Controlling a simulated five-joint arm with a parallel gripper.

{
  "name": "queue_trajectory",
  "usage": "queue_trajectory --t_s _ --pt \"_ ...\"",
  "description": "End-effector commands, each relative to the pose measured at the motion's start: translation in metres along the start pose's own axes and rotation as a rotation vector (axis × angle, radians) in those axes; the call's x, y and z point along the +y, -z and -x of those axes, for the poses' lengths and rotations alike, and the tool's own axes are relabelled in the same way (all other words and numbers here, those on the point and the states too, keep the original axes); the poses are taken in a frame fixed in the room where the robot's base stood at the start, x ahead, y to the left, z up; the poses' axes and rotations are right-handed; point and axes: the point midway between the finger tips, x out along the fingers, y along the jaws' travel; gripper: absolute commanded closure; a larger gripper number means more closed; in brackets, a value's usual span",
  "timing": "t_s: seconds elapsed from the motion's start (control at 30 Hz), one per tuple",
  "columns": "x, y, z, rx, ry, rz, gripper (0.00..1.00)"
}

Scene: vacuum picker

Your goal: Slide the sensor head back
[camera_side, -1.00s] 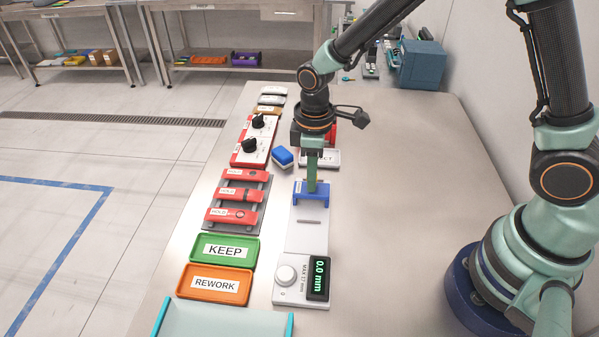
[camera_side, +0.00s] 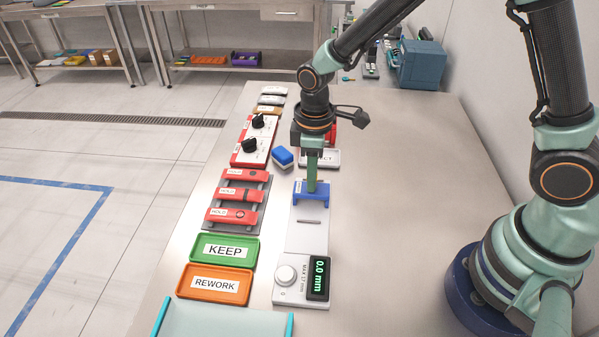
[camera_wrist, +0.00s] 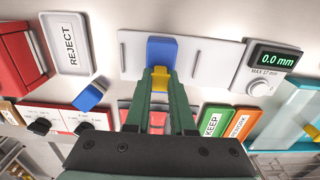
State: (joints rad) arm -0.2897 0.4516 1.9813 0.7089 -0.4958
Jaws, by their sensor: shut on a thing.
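The blue sensor head (camera_side: 298,198) sits across the far part of a long white gauge base (camera_side: 306,238). In the wrist view the blue head (camera_wrist: 161,50) has a yellow part (camera_wrist: 160,83) between my fingertips. My gripper (camera_side: 311,188) points down and is shut on the sensor head; it also shows in the wrist view (camera_wrist: 160,76). The green fingers hide part of the head. The gauge's near end has a silver knob (camera_side: 286,275) and a display (camera_side: 318,279) reading 0.0 mm. A short slot (camera_side: 310,221) lies in the base on the near side of the head.
Left of the gauge are a green KEEP tray (camera_side: 224,249), an orange REWORK tray (camera_side: 214,284) and red HOLD pieces (camera_side: 238,195) on a rack. A blue and white block (camera_side: 283,157) lies close behind, near the REJECT tray (camera_wrist: 72,44). The table to the right is clear.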

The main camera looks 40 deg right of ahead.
Motion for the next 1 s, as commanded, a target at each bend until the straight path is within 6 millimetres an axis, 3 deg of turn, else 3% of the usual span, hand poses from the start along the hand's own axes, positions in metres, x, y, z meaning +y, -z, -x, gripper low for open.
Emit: queue_trajectory --t_s 0.17,0.5,0.67,0.97,1.0 --pt "-0.016 0.001 0.001 -0.001 0.0 0.004 1.0" --pt "-0.096 0.001 0.001 0.002 -0.001 0.006 1.0" --pt "-0.109 0.001 0.001 0.002 0.0 0.002 1.0" --pt "-0.111 0.0 0.001 0.0 0.0 0.004 1.0" --pt "-0.111 0.0 0.001 0.0 0.0 0.004 0.63"
